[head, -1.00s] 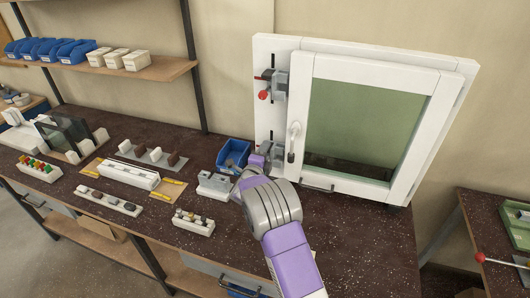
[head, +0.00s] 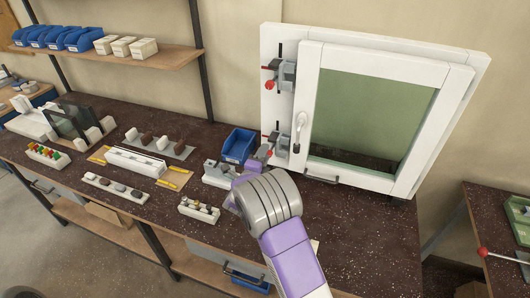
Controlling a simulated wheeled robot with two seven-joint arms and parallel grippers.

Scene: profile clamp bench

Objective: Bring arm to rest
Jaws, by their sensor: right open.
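My right gripper (head: 251,167) is open, with purple fingers, in front of the lower left of the white window frame (head: 391,60). It looks empty. One finger overlaps the lower clamp (head: 279,143) in the picture; I cannot tell whether they touch. The lower clamp is grey with a red knob, partly hidden by the finger. The upper clamp (head: 283,75), also grey with a red knob, sits above it on the frame's left post. My right arm comes in from the bottom of the view. My left gripper is not in view.
A blue bin (head: 238,145) and a grey-white block fixture (head: 217,174) stand close left of the gripper. Several small racks and trays, such as the one with profile pieces (head: 115,189), cover the bench's left. The dark bench top (head: 370,245) is clear at front right.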

